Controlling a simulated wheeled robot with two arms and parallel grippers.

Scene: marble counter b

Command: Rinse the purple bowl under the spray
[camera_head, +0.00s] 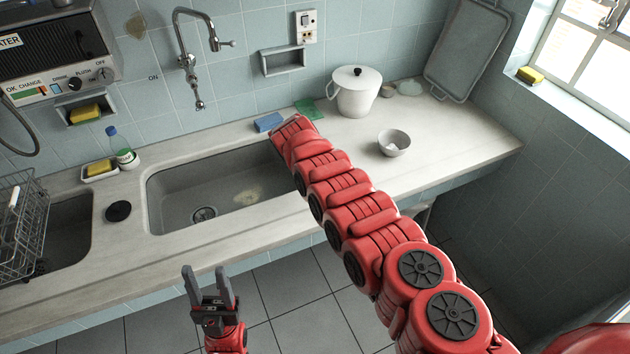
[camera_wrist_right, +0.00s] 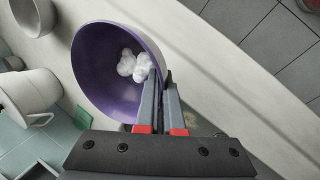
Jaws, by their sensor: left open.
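The purple bowl (camera_wrist_right: 92,68) shows in the right wrist view, tilted, with white foam-like lumps (camera_wrist_right: 133,66) inside. My right gripper (camera_wrist_right: 162,92) has one finger inside the bowl and one outside, closed on its rim. In the head view my right arm hides the bowl and that gripper, near the sink's right end. My left gripper (camera_head: 207,272) is open and empty, in front of the counter edge.
A pale bowl (camera_head: 394,143) and a white lidded pot (camera_head: 356,92) stand on the counter at right. A blue sponge (camera_head: 268,122) lies behind the sink. A dish rack (camera_head: 30,225) stands at left. The front counter is clear.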

